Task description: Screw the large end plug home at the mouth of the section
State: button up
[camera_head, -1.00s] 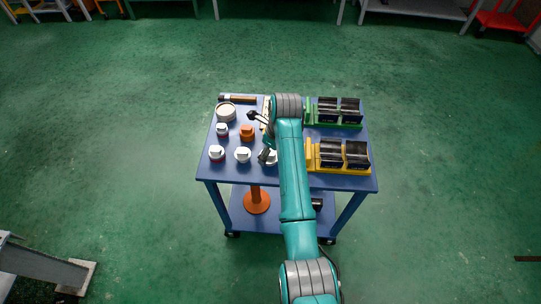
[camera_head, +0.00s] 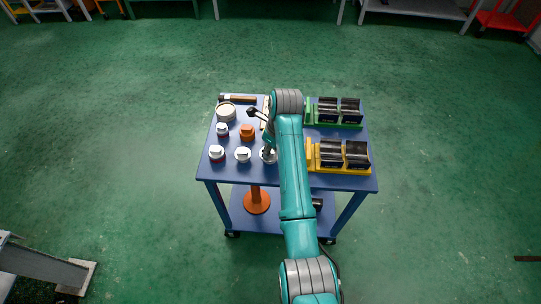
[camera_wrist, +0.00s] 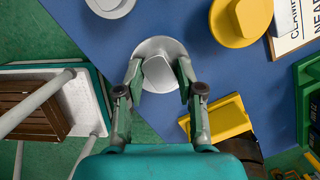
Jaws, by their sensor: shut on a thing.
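A white end plug (camera_wrist: 151,50) with a wide round flange and a raised grip stands on the blue table. My gripper (camera_wrist: 161,80) is shut on its raised grip, one finger on each side. In the head view my gripper (camera_head: 268,147) reaches down onto this plug (camera_head: 264,158) near the table's front edge, left of the yellow vise (camera_head: 342,171). Dark pipe sections (camera_head: 330,153) lie in the yellow vise, and others (camera_head: 327,108) in the green vise (camera_head: 335,124). Their mouths are not clear from here. I cannot tell which section the task means.
More white plugs (camera_head: 243,154) stand to the left, with an orange plug (camera_head: 247,132) behind. A round tub (camera_head: 226,112) and a hammer (camera_head: 238,99) lie at the back left. The table's front edge is close to the held plug.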

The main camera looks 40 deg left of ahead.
jog(key=shift+r, duration=1.85)
